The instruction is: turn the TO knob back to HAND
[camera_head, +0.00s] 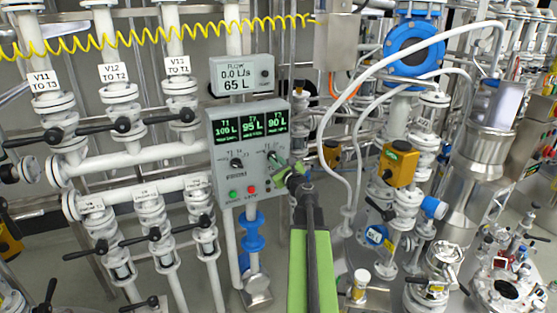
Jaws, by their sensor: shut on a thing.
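A grey control box (222,128) stands on a post near the middle. It has two dark knobs side by side below its green displays. The left knob (237,163) is free. The right knob (272,156) is at the tip of my gripper (281,168), which is shut on it and partly covers it. I take this right knob as the TO knob, but its lettering is too small to read. The knob's pointer direction cannot be told. My green arm rises from the bottom centre.
A flow display (242,75) reading 65 L hangs above the box. A red button (251,189) and a green button (233,194) sit below the knobs. Valves with black levers (122,125) stand left. A yellow actuator (398,163) and white hoses stand right.

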